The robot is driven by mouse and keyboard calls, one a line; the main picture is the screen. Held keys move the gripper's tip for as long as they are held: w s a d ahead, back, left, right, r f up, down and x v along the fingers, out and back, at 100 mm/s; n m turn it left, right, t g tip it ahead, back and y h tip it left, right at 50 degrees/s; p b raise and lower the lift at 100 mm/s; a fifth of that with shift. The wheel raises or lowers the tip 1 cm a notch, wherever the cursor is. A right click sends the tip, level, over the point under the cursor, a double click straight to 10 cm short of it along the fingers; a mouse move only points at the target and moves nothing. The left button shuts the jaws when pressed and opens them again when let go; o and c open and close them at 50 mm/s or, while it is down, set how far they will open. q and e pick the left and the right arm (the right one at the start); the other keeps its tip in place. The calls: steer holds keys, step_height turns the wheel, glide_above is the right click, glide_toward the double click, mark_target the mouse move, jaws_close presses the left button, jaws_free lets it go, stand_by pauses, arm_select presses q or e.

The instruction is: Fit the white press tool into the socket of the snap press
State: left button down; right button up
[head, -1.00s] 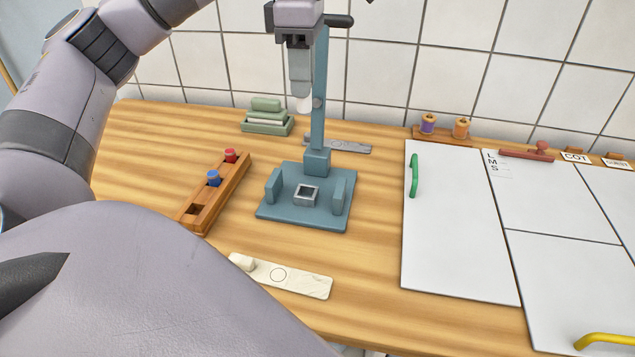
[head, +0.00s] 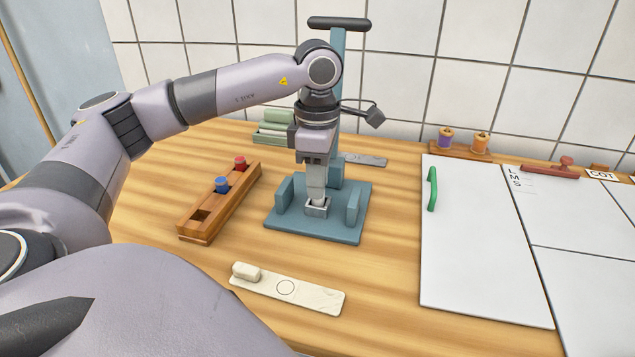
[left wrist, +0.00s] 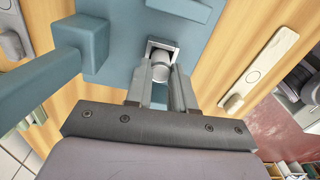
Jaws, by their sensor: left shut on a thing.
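The blue-grey snap press (head: 285,228) stands on the table, with a square grey socket (head: 318,212) in its base. My left gripper (head: 316,192) points down over the socket, shut on the white press tool (head: 318,201). The left wrist view shows the tool (left wrist: 160,71) between the fingers, its end at the socket (left wrist: 162,47). The socket's rim and part of its dark inside show beyond the tool. Whether the tool's end is inside or just above the socket, I cannot tell. My right gripper is not in view.
A wooden rack (head: 240,194) left of the press holds a red and a blue piece and has an empty slot. A cream plate (head: 314,296) lies in front. The press's column (head: 337,90) rises close behind my gripper. White boards (head: 472,250) lie at right.

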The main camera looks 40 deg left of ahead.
arm_select(q)
steer(key=shift+f, duration=0.5)
steer(key=shift+f, duration=0.1)
steer(key=c, duration=1)
jaws_free()
steer(key=shift+o, duration=0.2)
step_height(320, 180, up, 12)
steer(key=p, duration=0.1)
steer(key=shift+p, duration=0.35)
